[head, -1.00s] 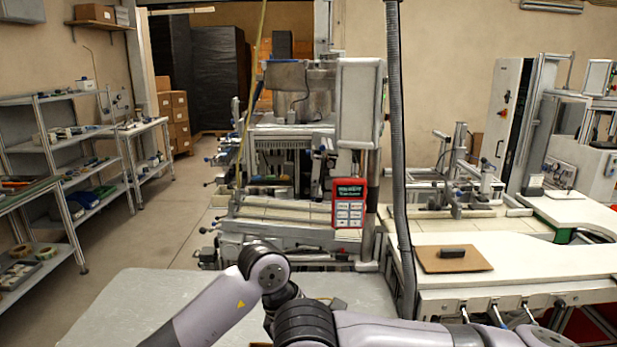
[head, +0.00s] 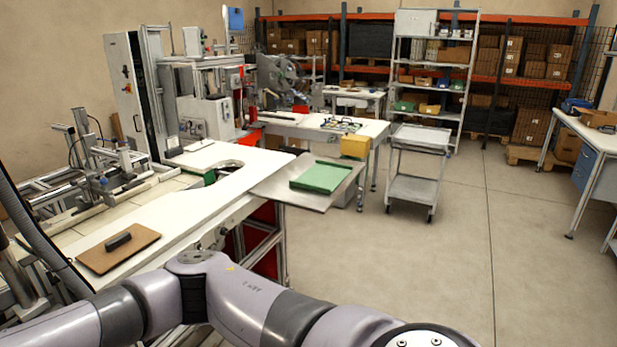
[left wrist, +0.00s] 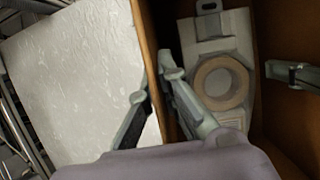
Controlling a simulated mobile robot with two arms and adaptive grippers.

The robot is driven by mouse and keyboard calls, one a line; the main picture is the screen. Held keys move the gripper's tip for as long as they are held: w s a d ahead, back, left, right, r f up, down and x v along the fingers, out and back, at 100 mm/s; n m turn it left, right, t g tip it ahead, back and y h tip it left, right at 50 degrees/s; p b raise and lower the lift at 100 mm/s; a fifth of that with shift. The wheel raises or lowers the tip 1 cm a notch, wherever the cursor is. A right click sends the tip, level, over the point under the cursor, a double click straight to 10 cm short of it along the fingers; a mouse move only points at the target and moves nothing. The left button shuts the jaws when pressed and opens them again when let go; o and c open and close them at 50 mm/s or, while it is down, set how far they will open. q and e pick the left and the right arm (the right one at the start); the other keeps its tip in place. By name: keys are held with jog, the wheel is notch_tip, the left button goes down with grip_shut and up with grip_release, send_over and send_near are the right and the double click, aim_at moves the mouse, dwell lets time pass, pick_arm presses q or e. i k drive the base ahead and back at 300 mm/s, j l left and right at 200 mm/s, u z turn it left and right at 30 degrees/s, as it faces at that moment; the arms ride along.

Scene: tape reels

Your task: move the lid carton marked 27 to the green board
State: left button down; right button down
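The carton (left wrist: 152,70) shows in the left wrist view as brown walls around a dark inside; its number cannot be seen. A tan tape reel (left wrist: 221,83) on a pale grey holder lies in it. My left gripper (left wrist: 154,88) has one finger on each side of the carton's left wall, closed on it. A finger of my right gripper (left wrist: 292,74) shows at the carton's far right side; its other finger is hidden. The green board (head: 320,177) lies on a metal shelf at the end of the white bench in the head view. The carton is outside the head view.
A pale grey tabletop (left wrist: 75,75) lies left of the carton. A brown board (head: 122,261) with a dark block (head: 118,240) is on the white bench (head: 180,205). The floor (head: 440,265) at right is clear.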

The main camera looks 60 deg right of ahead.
aim_at(322, 176)
jog(key=z, duration=1.05)
jog(key=i+l+z, duration=0.3)
jog(key=i+l, duration=2.45)
